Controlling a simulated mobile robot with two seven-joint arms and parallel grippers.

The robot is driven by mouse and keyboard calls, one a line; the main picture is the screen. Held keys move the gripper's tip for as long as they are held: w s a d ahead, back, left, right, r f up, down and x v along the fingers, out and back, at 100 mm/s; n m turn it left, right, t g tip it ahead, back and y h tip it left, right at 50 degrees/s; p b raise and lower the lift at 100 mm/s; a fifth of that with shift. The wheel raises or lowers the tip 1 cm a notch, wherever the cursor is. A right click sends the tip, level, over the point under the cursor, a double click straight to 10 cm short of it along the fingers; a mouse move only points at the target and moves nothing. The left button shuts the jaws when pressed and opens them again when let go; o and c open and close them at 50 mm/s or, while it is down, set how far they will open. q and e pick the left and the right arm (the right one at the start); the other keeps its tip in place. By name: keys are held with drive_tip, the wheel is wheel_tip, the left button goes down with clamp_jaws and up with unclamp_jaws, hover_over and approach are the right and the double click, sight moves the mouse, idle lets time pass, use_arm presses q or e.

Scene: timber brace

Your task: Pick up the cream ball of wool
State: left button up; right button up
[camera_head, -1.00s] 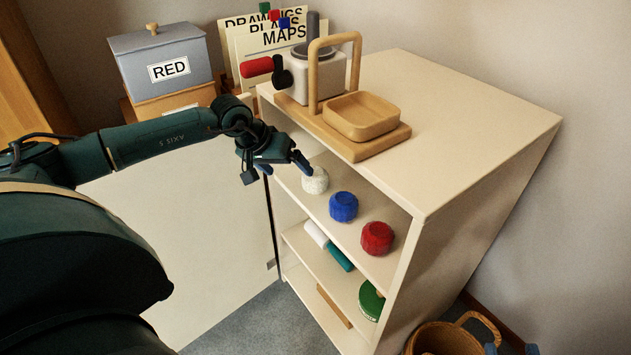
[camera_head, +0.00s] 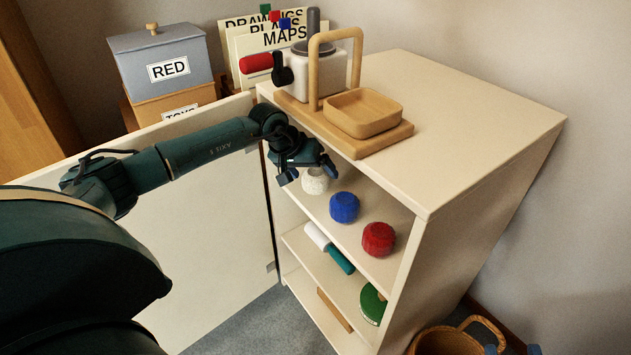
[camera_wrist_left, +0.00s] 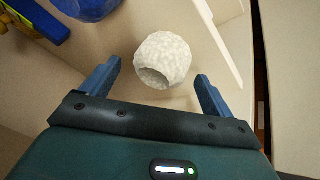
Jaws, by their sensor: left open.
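The cream ball of wool (camera_head: 315,181) sits on the upper shelf of the open cabinet, at the left of the row, partly hidden behind my left gripper in the head view. My left gripper (camera_head: 309,177) is open in front of it. In the left wrist view the cream ball (camera_wrist_left: 163,60) lies ahead of and between the two blue fingers (camera_wrist_left: 152,85), with a gap to each finger. It has a dark hollow on its near side. My right gripper does not show clearly.
A blue ball (camera_head: 344,207) and a red ball (camera_head: 378,239) sit on the same shelf. The cabinet door (camera_head: 215,235) stands open at left. A wooden stand with a tray (camera_head: 362,113) is on the cabinet top (camera_head: 450,130). A basket (camera_head: 445,341) is on the floor.

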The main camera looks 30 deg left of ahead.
use_arm(q)
drive_tip(key=c, duration=1.1)
drive_tip(key=shift+o, duration=0.2)
